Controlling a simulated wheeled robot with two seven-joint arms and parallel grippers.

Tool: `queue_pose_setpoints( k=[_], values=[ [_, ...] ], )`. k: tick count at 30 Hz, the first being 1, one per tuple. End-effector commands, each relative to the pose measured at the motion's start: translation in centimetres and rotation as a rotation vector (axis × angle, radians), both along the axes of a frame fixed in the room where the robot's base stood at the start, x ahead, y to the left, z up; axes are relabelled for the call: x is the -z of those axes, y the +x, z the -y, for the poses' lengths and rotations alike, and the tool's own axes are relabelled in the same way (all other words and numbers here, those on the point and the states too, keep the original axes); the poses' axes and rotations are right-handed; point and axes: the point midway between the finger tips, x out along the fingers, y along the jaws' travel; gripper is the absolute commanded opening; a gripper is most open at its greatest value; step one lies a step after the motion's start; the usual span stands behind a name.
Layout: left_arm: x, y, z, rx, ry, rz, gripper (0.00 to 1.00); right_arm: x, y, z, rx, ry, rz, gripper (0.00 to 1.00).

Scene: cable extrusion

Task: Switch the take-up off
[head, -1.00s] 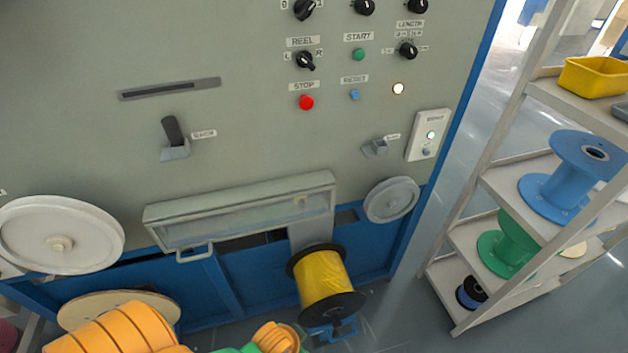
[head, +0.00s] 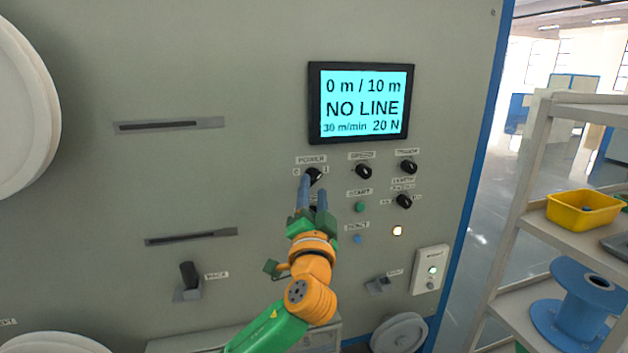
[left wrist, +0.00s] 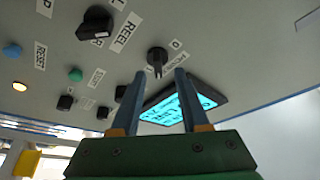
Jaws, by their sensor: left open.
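The black POWER knob (head: 315,174) is on the grey machine panel below the lit screen (head: 361,104). The screen reads 0 m / 10 m, NO LINE, 30 m/min, 20 N. My left gripper (head: 304,180) is open and empty, with its blue-grey fingertips at the POWER knob, partly covering it. In the left wrist view the knob (left wrist: 157,60) shows between and just beyond the two fingertips (left wrist: 159,74). I cannot tell whether they touch it, or which mark its pointer faces. The REEL knob and STOP button are mostly hidden behind my left gripper in the head view.
Right of the gripper are a green START button (head: 360,207), a blue RESET button (head: 357,239), a lit lamp (head: 397,230) and other black knobs (head: 363,171). A shelf rack (head: 538,165) with a yellow bin (head: 583,209) and blue spool (head: 575,305) stands at right.

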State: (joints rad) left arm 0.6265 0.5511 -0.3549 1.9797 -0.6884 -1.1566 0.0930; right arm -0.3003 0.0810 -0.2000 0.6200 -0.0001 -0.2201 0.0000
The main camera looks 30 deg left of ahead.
Motion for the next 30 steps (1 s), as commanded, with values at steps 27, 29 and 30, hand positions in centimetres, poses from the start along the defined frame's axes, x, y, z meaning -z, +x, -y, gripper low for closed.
queue_pose_setpoints(
  k=[27, 29, 30],
  values=[
    [-0.5, 2.2, -1.4, 0.003, -0.009, 0.004, 0.00, -1.1, 0.0, -0.1, 0.001, 0.001, 0.001, 0.00],
    [-0.3, 2.2, -1.4, 0.003, -0.016, 0.012, 0.00, -0.7, 0.0, -0.1, 0.001, 0.001, 0.001, 0.00],
    [-0.2, 2.2, -1.3, 0.003, -0.024, 0.021, 0.00, -0.3, 0.0, -0.1, 0.001, 0.001, 0.001, 0.00]
  ],
)
